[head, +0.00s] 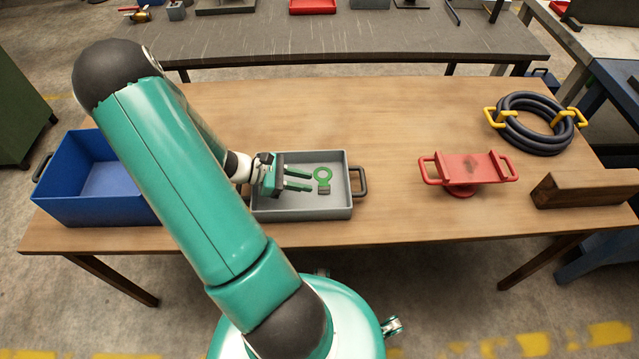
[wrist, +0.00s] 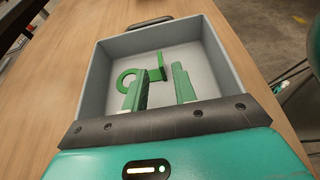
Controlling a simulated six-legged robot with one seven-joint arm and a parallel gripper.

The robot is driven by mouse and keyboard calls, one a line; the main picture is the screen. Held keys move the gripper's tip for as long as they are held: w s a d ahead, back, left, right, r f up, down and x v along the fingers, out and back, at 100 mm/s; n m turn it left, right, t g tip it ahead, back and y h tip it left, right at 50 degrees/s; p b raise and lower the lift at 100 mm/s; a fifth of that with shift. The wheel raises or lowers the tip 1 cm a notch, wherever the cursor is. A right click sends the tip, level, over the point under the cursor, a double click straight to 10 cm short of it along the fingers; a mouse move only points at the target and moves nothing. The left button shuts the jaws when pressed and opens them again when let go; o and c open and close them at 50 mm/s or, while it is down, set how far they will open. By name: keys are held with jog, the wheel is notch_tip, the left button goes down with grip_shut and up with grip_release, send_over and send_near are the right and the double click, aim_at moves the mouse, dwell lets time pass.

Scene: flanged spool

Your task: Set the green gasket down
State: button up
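The green gasket (head: 323,174) is a flat ring joined to a small upright block. It lies in the grey tray (head: 347,205), and the wrist view also shows its ring (wrist: 119,82) and block (wrist: 161,66), apparently on the tray floor. My gripper (head: 309,180) reaches into the tray from the left, its two green fingers apart with nothing between them. In the wrist view my gripper (wrist: 157,70) has the gasket's block just beyond the fingertips. Part of the ring is hidden behind the left finger.
A blue bin (head: 70,200) stands left of the tray, partly behind my arm. A red handled piece (head: 468,168), a dark coiled hose (head: 532,137) with yellow handles and a brown block (head: 585,190) are on the right. The wooden table (head: 400,110) is clear behind the tray.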

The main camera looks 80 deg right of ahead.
jog(key=v, duration=0.5)
jog(key=shift+w, duration=0.1)
jog(key=w+a+r+m+t, duration=0.2)
jog(key=w+a+r+t, duration=0.8)
jog(key=w+a+r, duration=0.55)
jog(key=a+r+t+y, duration=0.1)
jog(key=a+r+t, duration=0.3)
jog(key=a, duration=0.6)
jog(key=a+r+t+y, duration=0.2)
jog(key=a+r+t, duration=0.2)
jog(key=a+r, duration=0.3)
jog(key=a, duration=0.4)
jog(key=shift+w+a+r+m+t, duration=0.15)
jog(key=shift+a+r+m+t, duration=0.1)
jog(key=shift+a+m+t, duration=0.1)
jog(key=shift+a, duration=0.1)
